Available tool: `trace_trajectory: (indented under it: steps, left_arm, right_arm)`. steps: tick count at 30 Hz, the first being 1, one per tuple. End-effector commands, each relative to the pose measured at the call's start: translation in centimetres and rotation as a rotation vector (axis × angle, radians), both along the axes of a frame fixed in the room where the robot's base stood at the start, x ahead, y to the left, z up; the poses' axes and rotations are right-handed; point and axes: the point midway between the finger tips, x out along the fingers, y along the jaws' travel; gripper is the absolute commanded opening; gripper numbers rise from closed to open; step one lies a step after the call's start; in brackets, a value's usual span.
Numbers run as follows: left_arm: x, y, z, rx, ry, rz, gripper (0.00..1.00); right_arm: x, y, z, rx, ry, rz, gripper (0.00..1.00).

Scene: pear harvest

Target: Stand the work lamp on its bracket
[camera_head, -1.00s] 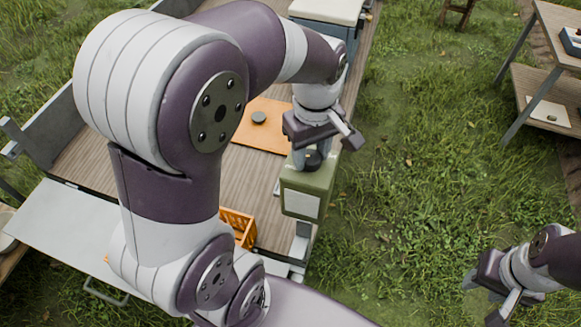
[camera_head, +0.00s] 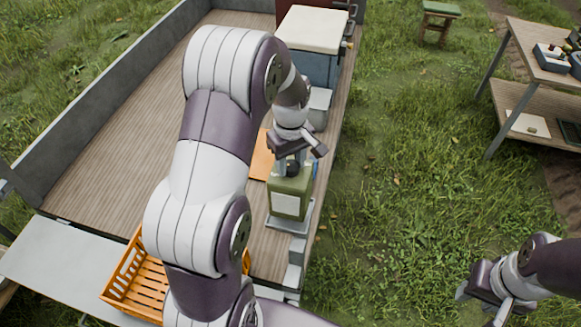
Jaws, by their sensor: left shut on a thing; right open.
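The work lamp (camera_head: 290,188) is a green box with a pale front panel and a dark knob on top, in the middle of the head view. My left gripper (camera_head: 293,162) is shut on its top from above. The lamp looks upright over a grey bracket plate (camera_head: 301,221) at the right edge of the wooden bed. The plate shows around the lamp's base; whether they touch I cannot tell. My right gripper (camera_head: 484,304) is open and empty over the grass at lower right.
An orange crate (camera_head: 128,278) stands at the bed's near end, partly hidden by my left arm. An orange board (camera_head: 260,158) lies behind the arm. A blue-grey box with a pale lid (camera_head: 312,28) stands at the back. A table (camera_head: 535,75) is at right.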

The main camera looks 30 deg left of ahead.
Motion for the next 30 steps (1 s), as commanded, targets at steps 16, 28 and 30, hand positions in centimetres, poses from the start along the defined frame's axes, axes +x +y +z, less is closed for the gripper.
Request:
trace_trajectory:
  steps: [16,28,30]
  left_arm:
    - [0.1,0.0,-3.9,0.001,-0.003,0.0,0.0]
    - [0.0,0.0,-4.2,0.0,0.001,0.0,0.68]
    - [0.0,0.0,-4.2,0.0,0.001,0.0,0.68]
  right_arm:
    - [0.0,0.0,1.8,0.0,0.0,0.0,0.43]
    - [0.0,0.0,1.6,0.0,0.0,0.0,0.43]
    - [0.0,0.0,1.6,0.0,0.0,0.0,0.43]
